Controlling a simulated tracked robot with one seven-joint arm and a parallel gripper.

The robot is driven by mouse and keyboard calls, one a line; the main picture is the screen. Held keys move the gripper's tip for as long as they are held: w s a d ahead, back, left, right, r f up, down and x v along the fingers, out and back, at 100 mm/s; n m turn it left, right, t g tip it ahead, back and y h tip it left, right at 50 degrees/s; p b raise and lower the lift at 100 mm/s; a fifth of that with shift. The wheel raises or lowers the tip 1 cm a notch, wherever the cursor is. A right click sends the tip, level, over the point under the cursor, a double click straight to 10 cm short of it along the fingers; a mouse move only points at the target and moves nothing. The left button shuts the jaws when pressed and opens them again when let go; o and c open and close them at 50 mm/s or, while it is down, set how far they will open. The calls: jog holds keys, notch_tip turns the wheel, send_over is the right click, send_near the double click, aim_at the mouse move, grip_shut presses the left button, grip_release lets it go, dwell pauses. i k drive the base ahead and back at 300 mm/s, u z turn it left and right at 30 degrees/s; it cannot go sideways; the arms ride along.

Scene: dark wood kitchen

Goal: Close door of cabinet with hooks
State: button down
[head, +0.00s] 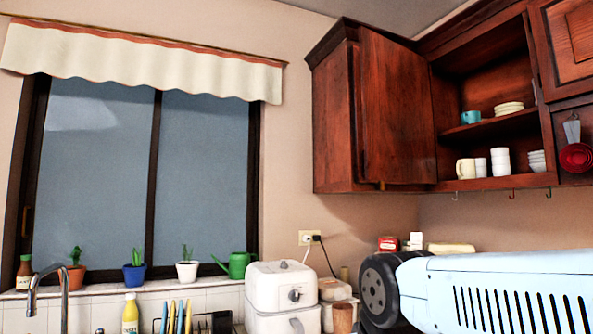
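The wall cabinet with hooks (490,184) is at the upper right, with small hooks (513,194) along its underside. Its inside shows two levels of dishes. A dark red wood door (396,112) stands open at the left of the opening, its broad face towards me. A small brass-coloured piece shows at the door's lower edge. My arm, light blue with a black round joint, reaches in at the lower right, below the cabinet and apart from the door. My gripper is not in view.
A blue cup (471,117), plates (508,108), white cups (499,161) and bowls stand inside the cabinet. Red measuring cups (575,157) hang at the right. A white appliance (283,287) stands below on the counter.

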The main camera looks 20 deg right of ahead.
aim_at(398, 135)
jog(key=u, duration=0.15)
jog(key=i, duration=1.15)
jog(key=z, duration=0.2)
